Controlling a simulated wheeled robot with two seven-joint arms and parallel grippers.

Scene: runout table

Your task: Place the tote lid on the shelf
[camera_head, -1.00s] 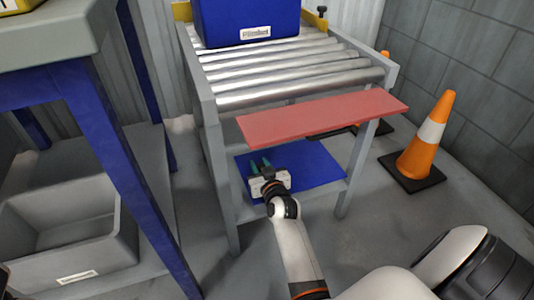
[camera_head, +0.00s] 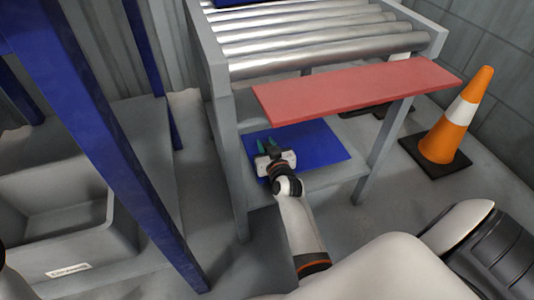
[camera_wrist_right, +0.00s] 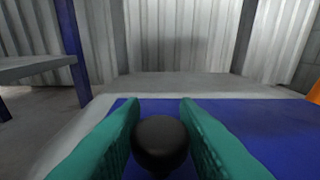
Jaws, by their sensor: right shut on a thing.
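The tote lid (camera_head: 318,147) is a flat blue panel with a black knob (camera_wrist_right: 161,140). It lies flat on the grey lower shelf (camera_head: 325,180) under the roller table. My right gripper (camera_head: 273,146) reaches in over the lid's near left part. In the right wrist view its green fingers are on both sides of the knob, shut on it. The gripper and wrist hide part of the lid in the head view. My left gripper is not in view.
A red board (camera_head: 355,88) spans the front above the shelf, below the rollers (camera_head: 320,45). Table legs stand at left and right. An orange cone (camera_head: 456,120) stands on the floor at right. A grey bin (camera_head: 70,225) and a blue-framed bench (camera_head: 110,140) are at left.

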